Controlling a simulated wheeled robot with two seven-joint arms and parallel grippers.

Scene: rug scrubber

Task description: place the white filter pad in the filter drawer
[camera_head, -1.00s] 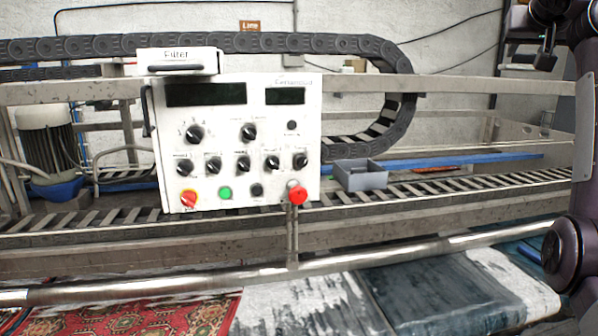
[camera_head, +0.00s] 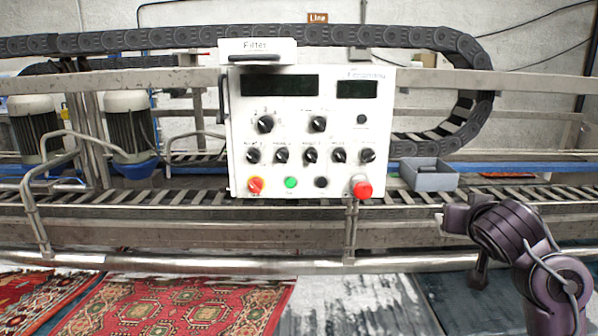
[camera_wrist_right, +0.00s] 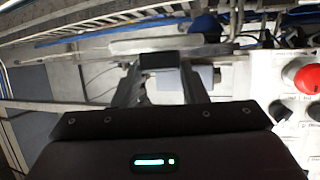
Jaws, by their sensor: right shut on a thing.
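The filter drawer (camera_head: 258,51), a white box labelled "Filter" with a dark handle, sits on top of the white control panel and looks closed. My right gripper (camera_wrist_right: 160,75) is closed on a small dark block (camera_wrist_right: 158,60) between its fingertips. A pale patch shows behind it; I cannot tell whether the held thing is the white filter pad. No white pad is clearly visible in the head view. There my right arm (camera_head: 505,228) is low at the right, away from the drawer, and its fingertips are not clear. My left gripper is out of view.
The control panel (camera_head: 310,110) has knobs and a red button (camera_head: 362,189), also in the right wrist view (camera_wrist_right: 308,78). A grey bin (camera_head: 428,181) with something dark inside stands right of it. A black cable chain (camera_head: 390,36) runs behind the drawer. Rugs (camera_head: 180,305) lie in front.

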